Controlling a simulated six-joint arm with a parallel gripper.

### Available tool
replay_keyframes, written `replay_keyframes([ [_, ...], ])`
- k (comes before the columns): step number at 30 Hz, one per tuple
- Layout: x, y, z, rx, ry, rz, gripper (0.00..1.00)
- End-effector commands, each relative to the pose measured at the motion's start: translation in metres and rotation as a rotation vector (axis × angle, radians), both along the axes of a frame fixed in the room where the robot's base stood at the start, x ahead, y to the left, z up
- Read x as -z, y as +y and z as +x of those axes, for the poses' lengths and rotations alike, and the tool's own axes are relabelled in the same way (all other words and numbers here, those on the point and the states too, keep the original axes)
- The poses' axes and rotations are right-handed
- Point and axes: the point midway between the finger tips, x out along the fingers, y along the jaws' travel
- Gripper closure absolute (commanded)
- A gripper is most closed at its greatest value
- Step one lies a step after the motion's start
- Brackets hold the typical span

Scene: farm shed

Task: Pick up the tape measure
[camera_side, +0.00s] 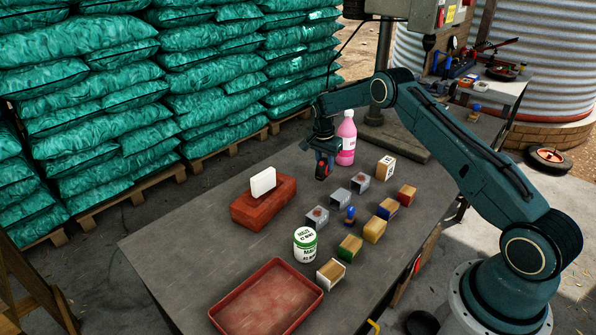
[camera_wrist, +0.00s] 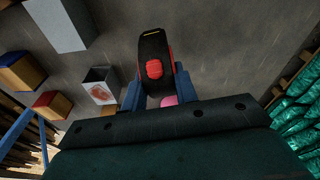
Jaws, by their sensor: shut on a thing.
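The tape measure (camera_side: 321,170) is black with a red part. It is between the jaws of my gripper (camera_side: 326,150), which points down near the far edge of the table in the side view.
A pink bottle (camera_side: 346,140) stands close behind my gripper. Several small blocks (camera_side: 375,230) stand in rows nearer the camera. A red brick (camera_side: 262,205) carries a white block (camera_side: 263,181). A white tub (camera_side: 305,246) and red tray (camera_side: 232,313) are at the front. The table's left is clear.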

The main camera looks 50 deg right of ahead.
Motion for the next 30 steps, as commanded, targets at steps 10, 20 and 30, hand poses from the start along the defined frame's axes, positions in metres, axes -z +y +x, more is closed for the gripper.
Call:
replay_keyframes([
  [10,-0.074,0.000,0.001,0.000,-0.007,-0.003,1.00],
  [20,-0.138,0.000,0.001,-0.001,-0.004,-0.002,1.00],
  [30,-0.166,0.000,0.001,-0.001,-0.002,-0.001,1.00],
])
